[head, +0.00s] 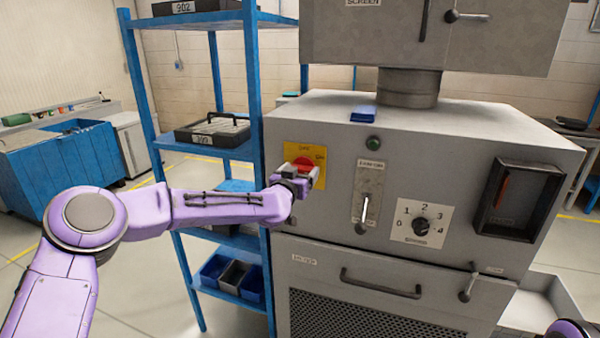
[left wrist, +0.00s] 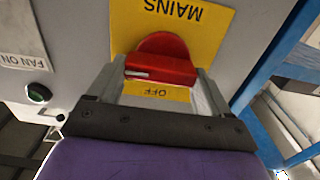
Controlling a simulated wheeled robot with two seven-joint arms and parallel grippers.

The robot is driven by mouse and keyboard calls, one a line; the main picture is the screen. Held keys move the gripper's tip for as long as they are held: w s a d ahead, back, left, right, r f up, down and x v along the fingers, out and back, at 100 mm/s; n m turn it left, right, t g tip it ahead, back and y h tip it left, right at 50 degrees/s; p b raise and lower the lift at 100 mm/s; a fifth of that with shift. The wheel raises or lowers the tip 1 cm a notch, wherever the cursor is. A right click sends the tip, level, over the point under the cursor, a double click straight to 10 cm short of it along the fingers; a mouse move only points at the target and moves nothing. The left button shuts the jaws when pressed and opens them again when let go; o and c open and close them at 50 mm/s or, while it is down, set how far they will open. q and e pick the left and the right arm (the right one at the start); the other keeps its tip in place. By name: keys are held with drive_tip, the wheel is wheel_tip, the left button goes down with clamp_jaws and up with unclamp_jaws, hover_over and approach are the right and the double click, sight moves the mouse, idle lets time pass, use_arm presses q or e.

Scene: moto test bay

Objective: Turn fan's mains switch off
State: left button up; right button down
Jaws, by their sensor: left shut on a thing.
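The fan's mains switch is a red handle (head: 303,163) on a yellow plate (head: 319,155) at the upper left of the grey cabinet front. My left gripper (head: 300,175) reaches it from the left and covers part of it. In the left wrist view the red handle (left wrist: 160,68) sits between the two fingers of my left gripper (left wrist: 158,85), which is shut on it. The handle bar lies across that view, with a pale mark at its left. The plate's words MAINS and OFF appear upside down there. My right gripper is not in view.
The cabinet (head: 330,125) also carries a green button (head: 373,143), a lever slot (head: 367,192), a numbered dial (head: 421,227) and a dark recessed box (head: 518,198). A blue shelf rack (head: 254,75) stands close on the left, behind my left arm.

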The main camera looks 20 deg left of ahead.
use_arm(q)
drive_tip(key=n+b, duration=0.3)
drive_tip(key=shift+a+n, duration=0.1)
drive_tip(key=shift+n, duration=0.2)
drive_tip(key=n+b, duration=0.3)
drive_tip(key=n, duration=0.2)
drive_tip(key=shift+a+n+b, duration=0.1)
drive_tip(key=shift+n+b, duration=0.2)
drive_tip(key=n+b, duration=0.2)
drive_tip(key=n, duration=0.2)
drive_tip(key=n+b, duration=0.2)
drive_tip(key=n, duration=0.2)
drive_tip(key=shift+a+r+n+b, duration=0.1)
drive_tip(key=shift+a+n+b, duration=0.1)
drive_tip(key=shift+n+b, duration=0.15)
drive_tip(key=shift+r, duration=0.1)
drive_tip(key=o, duration=0.8)
drive_tip(key=shift+c, duration=0.2)
drive_tip(key=shift+o, duration=1)
drive_tip(key=shift+w+f, duration=0.1)
drive_tip(key=shift+f, duration=0.1)
